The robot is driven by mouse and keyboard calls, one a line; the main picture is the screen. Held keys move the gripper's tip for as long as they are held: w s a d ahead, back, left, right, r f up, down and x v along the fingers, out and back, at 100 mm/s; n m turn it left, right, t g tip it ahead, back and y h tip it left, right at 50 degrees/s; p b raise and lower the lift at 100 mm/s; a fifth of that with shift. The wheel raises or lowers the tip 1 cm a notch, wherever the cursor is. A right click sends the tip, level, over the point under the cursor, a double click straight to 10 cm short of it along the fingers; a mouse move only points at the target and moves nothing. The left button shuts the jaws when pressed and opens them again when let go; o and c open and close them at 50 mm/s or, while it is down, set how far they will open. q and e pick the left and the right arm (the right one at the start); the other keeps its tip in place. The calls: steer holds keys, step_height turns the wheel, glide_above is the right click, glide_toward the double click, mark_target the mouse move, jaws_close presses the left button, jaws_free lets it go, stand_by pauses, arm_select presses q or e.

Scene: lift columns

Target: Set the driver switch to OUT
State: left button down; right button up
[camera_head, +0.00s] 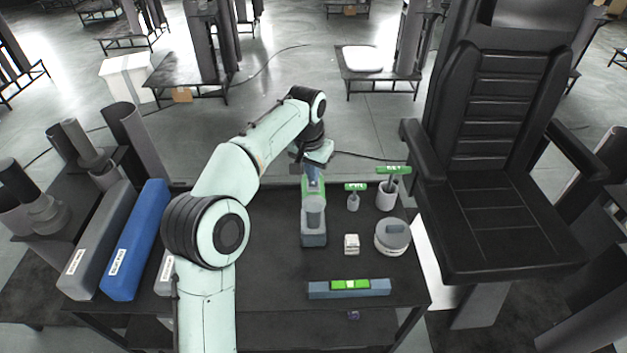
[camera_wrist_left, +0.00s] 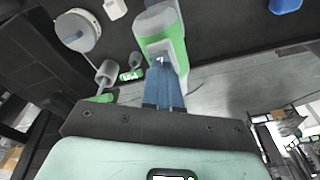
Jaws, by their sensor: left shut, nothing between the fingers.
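The driver (camera_head: 313,218) stands on the dark table in the head view, with a green and grey body and a grey-blue base. It also shows in the left wrist view (camera_wrist_left: 160,22), straight ahead of the fingers. My left gripper (camera_head: 314,184) is at the driver's upper end in the head view. In the left wrist view its blue fingers (camera_wrist_left: 165,88) are shut together, with nothing between them. Their tips overlap the driver's green part, and I cannot tell whether they touch it. The switch and its setting cannot be made out. My right gripper is not in view.
Right of the driver are a small green-topped tool (camera_head: 353,197), a cup (camera_head: 387,197), a white block (camera_head: 351,244) and a round grey tin (camera_head: 392,240). A level (camera_head: 349,289) lies in front. A blue box (camera_head: 136,240) lies left. A black chair (camera_head: 500,190) stands right.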

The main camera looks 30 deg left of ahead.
arm_select(q)
steer(key=shift+f, duration=0.55)
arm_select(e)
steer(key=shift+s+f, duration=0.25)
arm_select(q)
step_height(320, 180, up, 2)
steer(key=shift+p, duration=0.35)
steer(key=shift+w+r, duration=0.1)
steer(key=shift+r, duration=0.4)
steer(key=shift+w+r, duration=0.1)
steer(key=shift+r, duration=0.45)
steer(key=shift+s+r, duration=0.25)
steer(key=shift+r, duration=1.2)
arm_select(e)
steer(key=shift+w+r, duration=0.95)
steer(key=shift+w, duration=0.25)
